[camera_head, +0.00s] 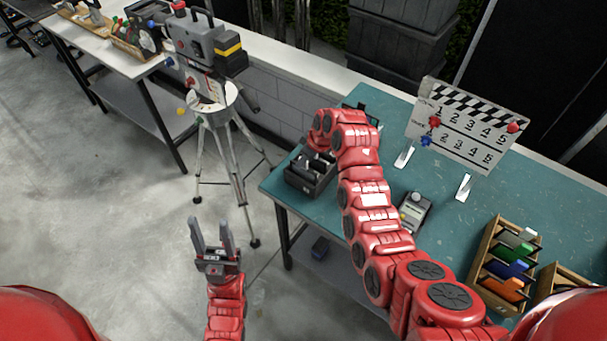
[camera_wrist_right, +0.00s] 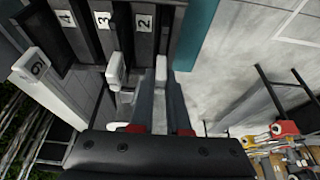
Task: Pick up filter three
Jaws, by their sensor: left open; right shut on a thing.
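The dark filter box (camera_head: 298,183) stands near the left edge of the teal table (camera_head: 395,125). In the right wrist view it shows slots labelled 4, 3 (camera_wrist_right: 102,20) and 2 (camera_wrist_right: 143,22). My right gripper (camera_wrist_right: 161,85) is at the box, its fingers shut on a pale filter tab (camera_wrist_right: 161,68) close to the label 2. Another white tab (camera_wrist_right: 117,70) stands just left of the fingers, below the label 3. I cannot tell the held filter's number. In the head view my right arm hides this gripper. My left gripper (camera_head: 212,235) is open and empty, over the floor.
A clapperboard (camera_head: 467,125) stands at the back of the table. A grey meter (camera_head: 414,211) and a wooden crate (camera_head: 490,238) with coloured items lie on the right. A camera on a tripod (camera_head: 222,130) stands left of the table. A white-tabbed piece marked 6 or 9 (camera_wrist_right: 33,66) shows left.

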